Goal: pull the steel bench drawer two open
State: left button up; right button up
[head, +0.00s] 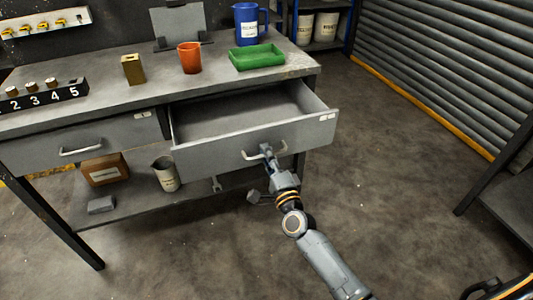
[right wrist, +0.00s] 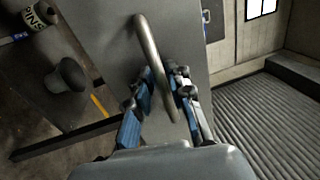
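The steel bench (head: 100,82) has two grey front drawers. The right drawer (head: 220,150) is pulled well out, its empty inside showing, with a small white label at its right end. Its bar handle (head: 279,153) also shows in the right wrist view (right wrist: 150,45). My right gripper (head: 267,150) is at this handle, with its blue-padded fingers (right wrist: 163,78) on either side of the bar, shut on it. The left drawer (head: 90,140) is closed, its handle free. My left gripper is not in view.
On the bench top stand a blue jug (head: 247,25), a green tray (head: 257,57), an orange cup (head: 190,57) and a brass-coloured block (head: 133,70). The lower shelf holds a cardboard box (head: 105,169) and a white container (head: 166,174).

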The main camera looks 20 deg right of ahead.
jog(key=s+f, duration=0.2)
jog(key=s, duration=0.9)
jog(key=shift+s+d, duration=0.2)
jog(key=shift+s, duration=0.2)
jog(key=shift+f, duration=0.15)
